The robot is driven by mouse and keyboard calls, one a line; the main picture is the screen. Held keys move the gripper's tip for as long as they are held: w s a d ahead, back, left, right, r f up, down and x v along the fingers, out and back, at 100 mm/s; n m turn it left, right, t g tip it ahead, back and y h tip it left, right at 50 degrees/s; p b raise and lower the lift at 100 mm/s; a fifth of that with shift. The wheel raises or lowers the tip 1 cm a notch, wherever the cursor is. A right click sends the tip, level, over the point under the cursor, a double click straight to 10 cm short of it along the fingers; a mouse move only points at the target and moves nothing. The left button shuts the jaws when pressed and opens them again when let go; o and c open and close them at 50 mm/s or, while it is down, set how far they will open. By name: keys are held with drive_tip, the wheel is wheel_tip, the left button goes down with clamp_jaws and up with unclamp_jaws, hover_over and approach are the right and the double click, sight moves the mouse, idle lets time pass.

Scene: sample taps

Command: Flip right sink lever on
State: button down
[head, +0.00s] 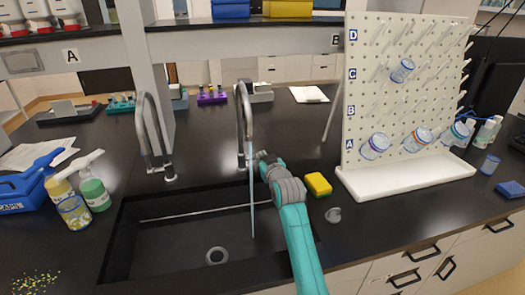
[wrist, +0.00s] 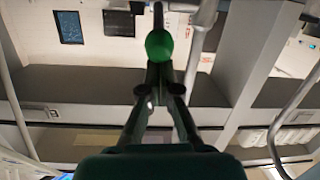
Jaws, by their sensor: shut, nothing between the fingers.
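The right tap (head: 241,115) is a tall grey gooseneck behind the sink (head: 180,245). A thin bluish stream (head: 252,200) runs down from its spout into the basin. The left tap (head: 147,130) has no visible stream. My gripper (head: 263,156) is beside the right tap's base, on its right side. In the wrist view, my gripper (wrist: 159,82) is shut with no object held. A green rounded thing (wrist: 159,45) on a dark stem shows just past the fingertips; I cannot tell whether they touch. The right tap's lever is hidden or too small to make out in the head view.
A yellow sponge (head: 318,184) and a small grey object (head: 333,215) lie right of my arm. A pegboard rack (head: 400,95) stands farther right. Bottles (head: 93,190) stand left of the sink. A shelf (head: 210,45) crosses above the counter behind the taps.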

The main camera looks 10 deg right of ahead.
drive_tip(key=shift+s+f, duration=0.3)
drive_tip(key=shift+f, duration=0.4)
drive_tip(key=shift+s+f, duration=0.3)
drive_tip(key=shift+f, duration=0.35)
drive_tip(key=shift+r, duration=0.1)
wheel_tip(320, 180, up, 4)
drive_tip(key=s+f, duration=0.2)
drive_tip(key=s, duration=0.7)
drive_tip(key=shift+s, duration=0.15)
